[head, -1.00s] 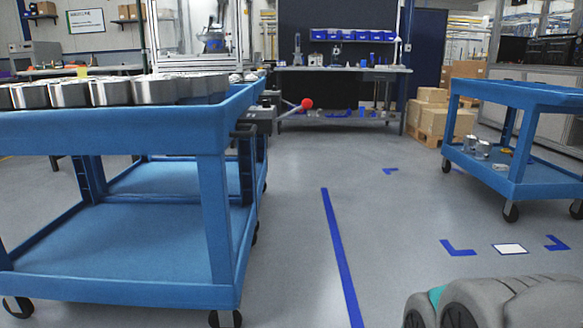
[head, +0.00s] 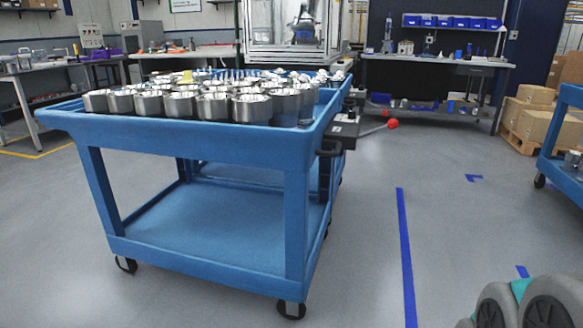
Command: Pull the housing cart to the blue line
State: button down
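The housing cart (head: 225,152) is a blue two-shelf cart on casters, left of centre in the head view. Its top tray holds several rows of round metal housings (head: 199,105). Its lower shelf (head: 205,224) looks empty. The blue line (head: 404,250) is a straight strip on the floor to the right of the cart, with bare floor between them. My gripper's fingers do not show.
A second blue cart (head: 566,150) is cut off at the right edge. Cardboard boxes (head: 545,118) stand on a pallet behind it. A workbench (head: 435,63) stands at the back, and a lever with a red knob (head: 393,123) sticks out beside the housing cart. The floor at centre right is clear.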

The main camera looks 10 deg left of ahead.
aim_at(265, 242)
jog(key=u, duration=1.2)
